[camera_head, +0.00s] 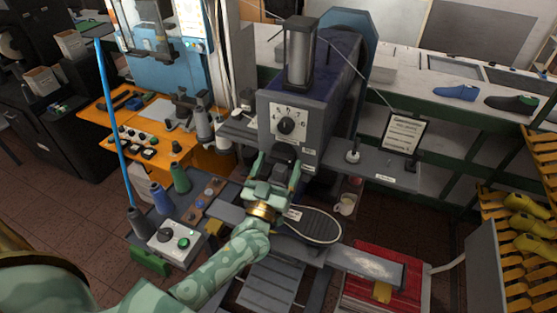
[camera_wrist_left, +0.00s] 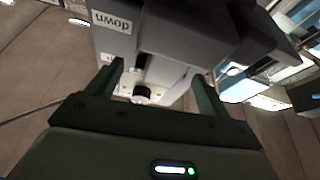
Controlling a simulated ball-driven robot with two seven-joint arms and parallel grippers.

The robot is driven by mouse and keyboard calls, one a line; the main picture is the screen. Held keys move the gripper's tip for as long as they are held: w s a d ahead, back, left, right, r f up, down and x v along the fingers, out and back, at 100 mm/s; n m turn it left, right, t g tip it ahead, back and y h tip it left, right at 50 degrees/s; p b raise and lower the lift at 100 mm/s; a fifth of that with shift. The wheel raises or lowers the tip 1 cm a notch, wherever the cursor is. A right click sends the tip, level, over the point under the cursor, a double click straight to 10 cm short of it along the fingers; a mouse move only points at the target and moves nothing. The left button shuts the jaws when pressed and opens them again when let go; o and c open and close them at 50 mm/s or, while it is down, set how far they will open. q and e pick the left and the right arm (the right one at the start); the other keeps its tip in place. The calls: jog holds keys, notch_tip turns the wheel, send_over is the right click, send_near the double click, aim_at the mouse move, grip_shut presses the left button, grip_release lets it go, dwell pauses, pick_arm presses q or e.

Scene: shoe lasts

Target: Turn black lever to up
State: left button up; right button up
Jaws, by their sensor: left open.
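My left gripper (camera_head: 276,163) is open at the front of the grey machine (camera_head: 290,112), below its numbered dial. In the left wrist view, the open fingers (camera_wrist_left: 157,72) stand on either side of a small black knob (camera_wrist_left: 142,93), which looks like the end of the black lever. The knob is apart from both fingers. A "down" label (camera_wrist_left: 112,21) shows upside down on the machine's grey housing. The lever's full length and its position are hidden. In the head view, the gripper hides most of this area. My right gripper is not in view.
A dark shoe sole (camera_head: 318,226) lies just right of my left wrist. A grey side shelf (camera_head: 385,168) with a small black-topped post and a framed sheet stands right of the machine. An orange bench (camera_head: 118,128) and spools of thread are at left.

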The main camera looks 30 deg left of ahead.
pick_arm(q)
jog(key=shift+w+r, duration=0.1)
jog(key=shift+w, duration=0.2)
jog(key=c, duration=1)
jog(key=shift+n, duration=0.5)
jog(key=shift+d+r+n+g+y+p, duration=0.1)
jog(key=shift+n+g+y+p, duration=0.2)
jog(key=shift+n+y+p, duration=0.95)
jog(key=shift+n+g+y+b, duration=0.15)
jog(key=shift+n+g+y, duration=0.3)
jog(key=shift+n, duration=1.8)
jog(key=shift+n+y, duration=0.3)
